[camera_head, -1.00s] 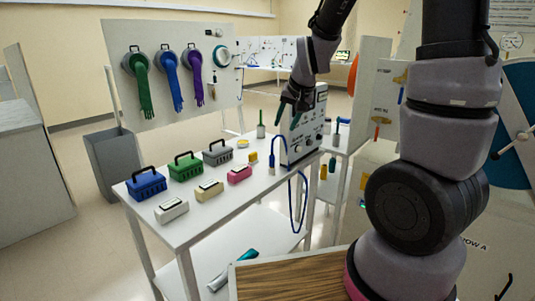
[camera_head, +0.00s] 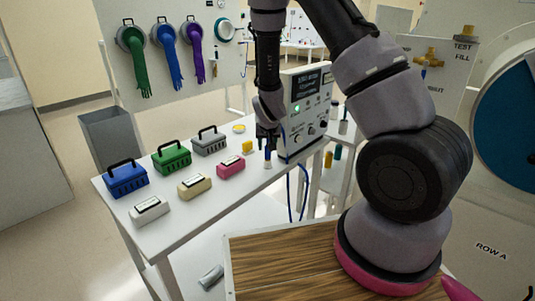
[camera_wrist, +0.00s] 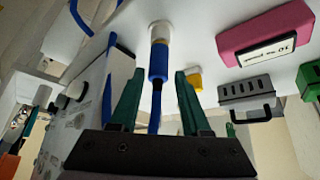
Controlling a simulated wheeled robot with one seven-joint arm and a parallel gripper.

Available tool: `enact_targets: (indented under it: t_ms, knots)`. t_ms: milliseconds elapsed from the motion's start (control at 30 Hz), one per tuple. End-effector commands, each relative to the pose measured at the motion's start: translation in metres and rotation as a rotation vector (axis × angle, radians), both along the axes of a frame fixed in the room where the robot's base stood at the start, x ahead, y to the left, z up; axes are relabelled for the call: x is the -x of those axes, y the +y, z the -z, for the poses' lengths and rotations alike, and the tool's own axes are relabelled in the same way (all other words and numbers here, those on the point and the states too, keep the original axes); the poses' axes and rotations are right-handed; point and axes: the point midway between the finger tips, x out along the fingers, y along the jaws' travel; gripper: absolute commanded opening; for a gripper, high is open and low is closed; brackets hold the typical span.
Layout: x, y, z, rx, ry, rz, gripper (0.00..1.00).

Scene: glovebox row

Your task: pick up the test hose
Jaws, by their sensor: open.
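The test hose (camera_head: 267,157) stands upright at the right edge of the white table, beside the tester box. Its blue grip shows in the wrist view (camera_wrist: 158,62), with a brass-coloured band and a white base against the tabletop. A blue tube runs from the grip down between the fingers. My gripper (camera_head: 268,141) hangs over it, pointing down; its upper end is partly hidden. In the wrist view my gripper's two green fingers (camera_wrist: 156,82) are open, one on each side of the hose, with gaps showing on both sides.
The tester box (camera_head: 304,108) stands close to the right of my gripper. Blue (camera_head: 126,179), green (camera_head: 171,158) and grey (camera_head: 209,142) handled boxes stand further left. Blue tubing (camera_head: 290,190) loops below the table edge.

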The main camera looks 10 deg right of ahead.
Motion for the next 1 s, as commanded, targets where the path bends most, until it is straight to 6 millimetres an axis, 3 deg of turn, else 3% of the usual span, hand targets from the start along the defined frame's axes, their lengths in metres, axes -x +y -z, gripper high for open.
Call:
enact_targets:
  t_ms: [400, 667, 700, 800, 833, 1000]
  knots:
    - [-0.026, -0.007, 0.042, 0.000, 0.001, 0.000, 0.47]
    - [-0.029, -0.006, 0.045, -0.001, 0.000, -0.001, 0.47]
    - [-0.029, -0.007, 0.045, -0.001, 0.000, -0.001, 0.43]
    - [-0.029, -0.007, 0.045, -0.001, 0.000, -0.001, 0.05]
    - [-0.029, -0.007, 0.045, -0.001, 0.000, -0.001, 0.00]
    - [-0.029, -0.007, 0.045, -0.001, 0.000, -0.001, 0.00]
